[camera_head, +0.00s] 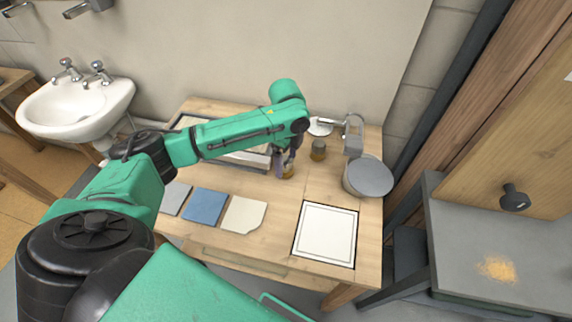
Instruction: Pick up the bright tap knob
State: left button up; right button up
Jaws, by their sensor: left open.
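My left arm reaches over the wooden bench from the left. My left gripper (285,169) points down, open, with its fingers around or just beside a small bright brass-coloured knob (288,173) on the bench. The fingers hide part of this knob, and I cannot tell whether they touch it. A second small knob (318,150), duller and browner, stands a little further right and back. My right gripper is not in view.
On the wooden bench (275,222) lie a blue square (204,206), a grey square (175,198), a cream square (243,215) and a white framed panel (326,233). A grey pot (367,178) and a metal tap (353,135) stand at the right. A sink (73,107) is at left.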

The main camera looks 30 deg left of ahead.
pick_arm(q)
grip_shut()
jog(key=shift+r, duration=0.1)
